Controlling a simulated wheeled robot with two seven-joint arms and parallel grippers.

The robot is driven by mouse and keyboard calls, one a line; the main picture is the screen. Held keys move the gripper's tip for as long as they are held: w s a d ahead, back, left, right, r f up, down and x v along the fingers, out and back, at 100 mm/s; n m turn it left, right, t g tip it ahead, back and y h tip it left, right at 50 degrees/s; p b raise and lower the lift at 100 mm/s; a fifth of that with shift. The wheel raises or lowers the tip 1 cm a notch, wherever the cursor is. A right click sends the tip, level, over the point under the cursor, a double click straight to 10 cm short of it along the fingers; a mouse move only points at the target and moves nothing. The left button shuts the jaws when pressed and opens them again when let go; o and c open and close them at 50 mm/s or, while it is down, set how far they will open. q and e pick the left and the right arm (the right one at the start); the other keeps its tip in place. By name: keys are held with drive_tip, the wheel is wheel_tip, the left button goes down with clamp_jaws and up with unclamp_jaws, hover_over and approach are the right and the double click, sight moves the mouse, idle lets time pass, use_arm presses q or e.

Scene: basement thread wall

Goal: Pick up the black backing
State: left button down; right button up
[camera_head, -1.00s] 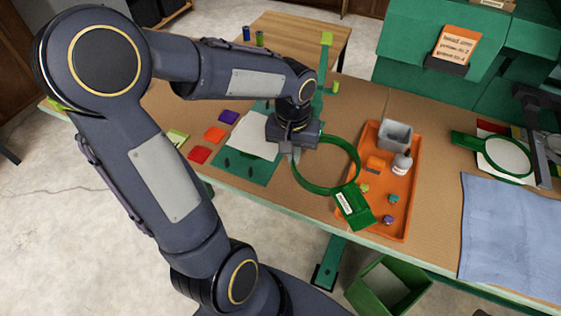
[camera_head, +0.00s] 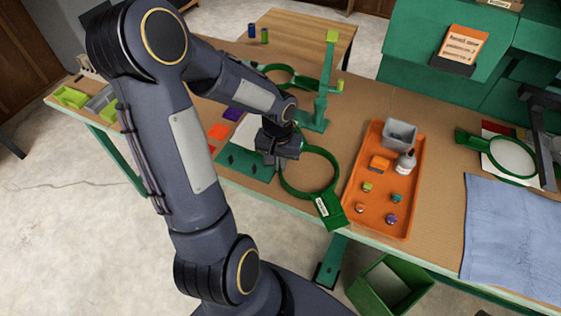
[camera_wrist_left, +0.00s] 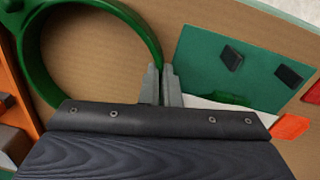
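Two small black rectangular pieces lie on a green mat (camera_wrist_left: 220,55): one piece (camera_wrist_left: 232,58) is near its middle and the other (camera_wrist_left: 289,75) near its right side. I cannot tell whether either is the black backing. The mat (camera_head: 236,172) also shows in the head view, partly hidden by my arm. My left gripper (camera_wrist_left: 161,80) has its grey fingers close together on the rim of a green hoop (camera_wrist_left: 150,25), beside the mat. In the head view the hoop (camera_head: 335,182) lies low over the table, its labelled block at the front edge. My right gripper is out of view.
An orange tray (camera_head: 350,205) with a grey bin, a bottle and several small coloured items stands right of the hoop. A green stand (camera_head: 322,100) rises behind my gripper. Blue cloth (camera_head: 510,230) covers the table's right. A green box (camera_head: 365,290) is below the front edge.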

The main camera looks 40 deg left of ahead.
use_arm(q)
drive_tip(key=shift+f, duration=0.15)
drive_tip(key=c, duration=1.7)
unclamp_jaws()
